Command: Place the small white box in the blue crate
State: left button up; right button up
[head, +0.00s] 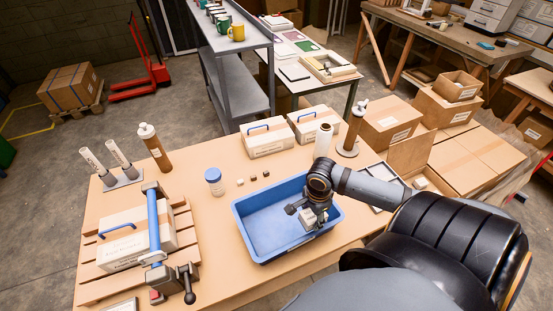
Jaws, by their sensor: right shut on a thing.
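The blue crate (255,247) sits on the wooden table, right of the middle. My right gripper (311,213) is over the crate's right part, pointing down. It is shut on the small white box (312,220), which shows below and between the fingers. The box appears inside the crate's outline; whether it touches the crate floor I cannot tell. The rest of the crate floor that shows is empty. My left gripper is not in view.
Bare tabletop lies left of the crate.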

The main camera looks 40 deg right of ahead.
aim_at(299, 219)
jog(key=w+a+f, duration=0.1)
jog(key=w+a+b, duration=0.1)
jog(key=w, duration=0.1)
jog(key=shift+a+f, duration=0.15)
jog(key=shift+f, duration=0.25)
jog(key=w+a+f, duration=0.6)
jog(key=shift+w+f+p, duration=0.3)
jog(key=shift+f+p, duration=0.1)
jog(key=shift+w+a+f, duration=0.1)
jog(key=shift+a+f, duration=0.05)
jog(key=shift+f, duration=0.1)
notch_tip(299, 219, down, 2)
jog(key=shift+a+f+p, duration=0.1)
jog(key=shift+f+p, duration=0.15)
jog(key=shift+p, duration=0.05)
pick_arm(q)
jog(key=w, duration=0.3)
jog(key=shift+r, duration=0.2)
pick_arm(e)
jog(key=shift+w+f, duration=0.1)
jog(key=shift+f, duration=0.35)
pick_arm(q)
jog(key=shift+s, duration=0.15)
pick_arm(e)
jog(key=o, duration=1.4)
jog(key=shift+f, duration=0.1)
